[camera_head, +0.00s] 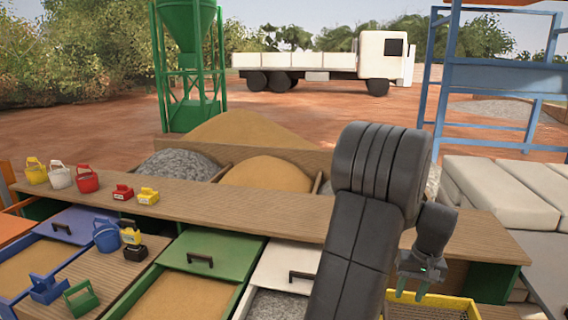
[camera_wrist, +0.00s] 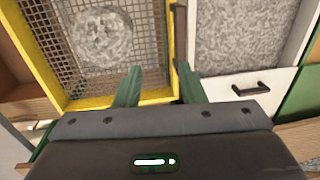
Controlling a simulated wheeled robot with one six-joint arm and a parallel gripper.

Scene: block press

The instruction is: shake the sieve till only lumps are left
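The sieve (camera_wrist: 72,104) has a yellow frame and a square wire mesh. In the wrist view it fills the upper left, and a round grey patch of grainy material (camera_wrist: 102,36) shows at its mesh; I cannot tell whether it lies on or under the wires. In the head view the sieve (camera_head: 462,303) is at the bottom right, partly hidden by my arm. My gripper (camera_wrist: 158,84) has its two green fingers apart, over the sieve's near right corner. Nothing is clearly held between them. It also shows in the head view (camera_head: 411,293).
A white drawer (camera_wrist: 236,84) of grey gravel (camera_wrist: 245,32) lies right of the sieve. A green drawer (camera_head: 212,246) holds sand. A wooden shelf (camera_head: 230,212) carries small coloured buckets (camera_head: 87,180). Stacked sacks (camera_head: 500,190) stand at the right.

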